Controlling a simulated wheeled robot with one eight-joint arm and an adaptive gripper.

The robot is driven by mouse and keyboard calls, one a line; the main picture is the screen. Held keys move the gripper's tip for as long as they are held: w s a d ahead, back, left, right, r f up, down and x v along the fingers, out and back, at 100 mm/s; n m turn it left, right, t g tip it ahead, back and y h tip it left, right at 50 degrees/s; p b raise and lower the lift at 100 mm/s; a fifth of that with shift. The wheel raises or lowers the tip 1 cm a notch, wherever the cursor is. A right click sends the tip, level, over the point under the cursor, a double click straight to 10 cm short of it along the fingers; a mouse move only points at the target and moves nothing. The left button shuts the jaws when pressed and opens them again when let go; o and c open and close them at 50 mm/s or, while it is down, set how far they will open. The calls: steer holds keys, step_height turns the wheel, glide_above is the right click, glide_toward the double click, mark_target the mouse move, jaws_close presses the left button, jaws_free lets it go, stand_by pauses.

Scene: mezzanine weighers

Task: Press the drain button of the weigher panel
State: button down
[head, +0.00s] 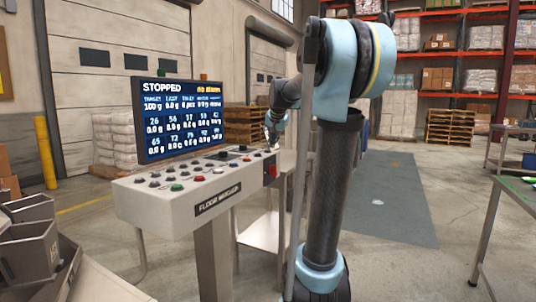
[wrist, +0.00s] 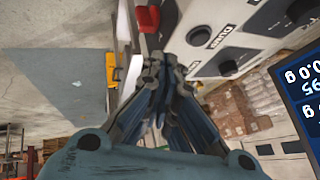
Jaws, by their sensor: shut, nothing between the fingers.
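The weigher panel (head: 150,198) is a pale sloped console on a post, with rows of dark, green, red and white buttons and a screen (head: 180,115) reading "STOPPED". In the wrist view its face (wrist: 265,40) fills the upper right, with a black button (wrist: 198,35), another black button (wrist: 228,67) and a dark label that seems to read "DUMP". I cannot make out which button is drain. My gripper (wrist: 160,68) is shut and empty, its fingertips beside the panel's edge. In the head view my gripper (head: 272,137) is at the panel's right end; contact cannot be told.
A red switch (head: 271,170) sits on the panel's right end and also shows in the wrist view (wrist: 148,18). Grey bins (head: 28,245) stand at left. A green-topped table (head: 518,188) is at right.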

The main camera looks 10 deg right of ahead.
steer(key=w+r+m+t, duration=0.1)
steer(key=w+r, duration=0.2)
steer(key=w, duration=0.4)
steer(key=w+r+m, duration=0.1)
steer(key=w+r, duration=0.1)
steer(key=w, duration=0.5)
steer(key=shift+w+d+r+t, duration=0.2)
steer(key=shift+w+r+t, duration=0.05)
steer(key=shift+r+t, duration=0.15)
steer(key=shift+f, duration=4.4)
steer(key=shift+f, duration=0.1)
steer(key=shift+f, duration=0.25)
steer(key=shift+f, duration=0.45)
steer(key=shift+r, duration=0.9)
